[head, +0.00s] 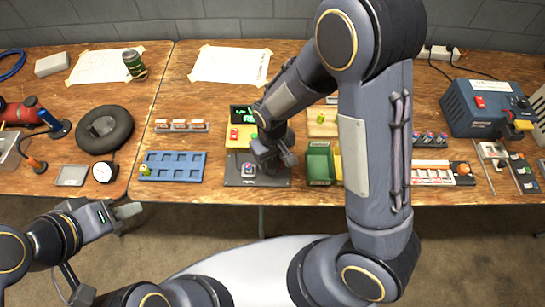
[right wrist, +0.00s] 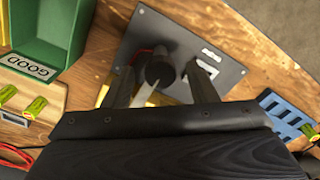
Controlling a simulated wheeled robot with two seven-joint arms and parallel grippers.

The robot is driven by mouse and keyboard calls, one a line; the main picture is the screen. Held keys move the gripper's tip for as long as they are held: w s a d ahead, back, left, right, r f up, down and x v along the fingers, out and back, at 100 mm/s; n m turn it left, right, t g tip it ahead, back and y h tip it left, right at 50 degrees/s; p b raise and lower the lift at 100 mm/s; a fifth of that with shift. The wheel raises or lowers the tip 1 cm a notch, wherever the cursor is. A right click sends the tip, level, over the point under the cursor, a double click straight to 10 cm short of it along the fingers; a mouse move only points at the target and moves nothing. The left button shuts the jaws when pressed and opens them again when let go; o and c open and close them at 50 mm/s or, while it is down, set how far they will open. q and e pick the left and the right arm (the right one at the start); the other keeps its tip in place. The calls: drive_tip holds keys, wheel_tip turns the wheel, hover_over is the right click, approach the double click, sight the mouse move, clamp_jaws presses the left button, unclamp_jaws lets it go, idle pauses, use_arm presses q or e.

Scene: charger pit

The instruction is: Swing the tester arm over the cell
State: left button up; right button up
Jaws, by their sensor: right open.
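The tester has a display box (head: 243,115) with green digits and a dark plate (head: 236,181) in front of it. A cell-like piece (head: 248,170) sits on the plate; a pale square (right wrist: 206,70) there is partly hidden by a finger in the right wrist view. The tester arm looks like a pale strip with a round black knob (right wrist: 159,69). My right gripper (right wrist: 162,88) is open over the plate, with the knob between its fingers; contact cannot be told. My left gripper (head: 130,211) hangs in front of the table, its jaw gap unclear.
A blue slotted tray (head: 190,163) lies left of the plate. A green bin (head: 320,163) stands right of it, with a GOOD label (right wrist: 30,68) beside it. A blue power unit (head: 488,105) stands at the right. My right arm hides part of the table.

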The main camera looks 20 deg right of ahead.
clamp_jaws()
idle(0.3)
